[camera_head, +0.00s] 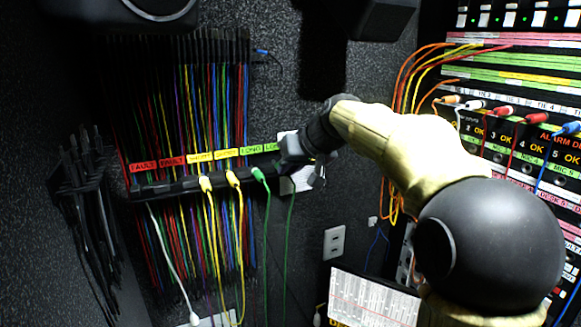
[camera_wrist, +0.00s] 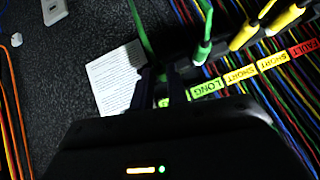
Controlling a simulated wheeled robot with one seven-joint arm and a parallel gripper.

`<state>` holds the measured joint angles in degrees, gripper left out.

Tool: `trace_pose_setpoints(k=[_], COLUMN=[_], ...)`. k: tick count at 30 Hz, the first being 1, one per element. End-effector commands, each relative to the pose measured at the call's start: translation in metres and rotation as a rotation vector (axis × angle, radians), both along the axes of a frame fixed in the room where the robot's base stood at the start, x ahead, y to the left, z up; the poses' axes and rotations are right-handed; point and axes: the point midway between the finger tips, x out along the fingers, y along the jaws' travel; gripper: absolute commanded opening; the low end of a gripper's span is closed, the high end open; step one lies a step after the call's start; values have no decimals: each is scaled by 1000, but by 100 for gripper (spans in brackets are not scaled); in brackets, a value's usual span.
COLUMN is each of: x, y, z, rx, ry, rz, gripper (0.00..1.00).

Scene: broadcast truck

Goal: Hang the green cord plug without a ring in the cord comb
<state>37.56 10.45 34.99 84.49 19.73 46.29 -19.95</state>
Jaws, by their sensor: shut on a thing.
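The cord comb (camera_head: 150,190) is a dark horizontal bar on the wall, with red FAULT, yellow SHORT and green LONG labels above it. My gripper (camera_head: 294,162) is at its right end, by the last LONG label. In the wrist view its fingers (camera_wrist: 160,76) are shut on a green cord plug mostly hidden between them; its green cord (camera_wrist: 139,25) leads away and hangs down in the head view (camera_head: 289,225). Another green plug (camera_head: 258,174) sits in the comb under a LONG label, just left of my gripper, also in the wrist view (camera_wrist: 203,50). I cannot make out any ring.
Two yellow plugs (camera_head: 206,184) hang in the SHORT places. A white card (camera_wrist: 113,78) is on the wall behind my gripper. Many coloured cords hang behind the comb. A patch panel (camera_head: 520,150) with plugged cords stands at the right. A white-paged board (camera_head: 372,303) is below.

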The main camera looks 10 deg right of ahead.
Motion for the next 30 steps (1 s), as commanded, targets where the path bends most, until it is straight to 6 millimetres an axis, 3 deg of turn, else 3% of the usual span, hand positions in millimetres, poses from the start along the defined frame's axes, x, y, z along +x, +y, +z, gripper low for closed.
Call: trace_pose_setpoints(k=[14,15,18,19,25,30], x=[0,0,0,0,0,0], y=[1,1,1,1,1,1], z=[-2,-2,-2,-2,-2,-2], rx=[-1,-1,-1,-1,-1,0], ry=[-1,-1,-1,-1,-1,1], rz=[2,2,2,2,2,2], gripper=[0,18,37,41,41,74])
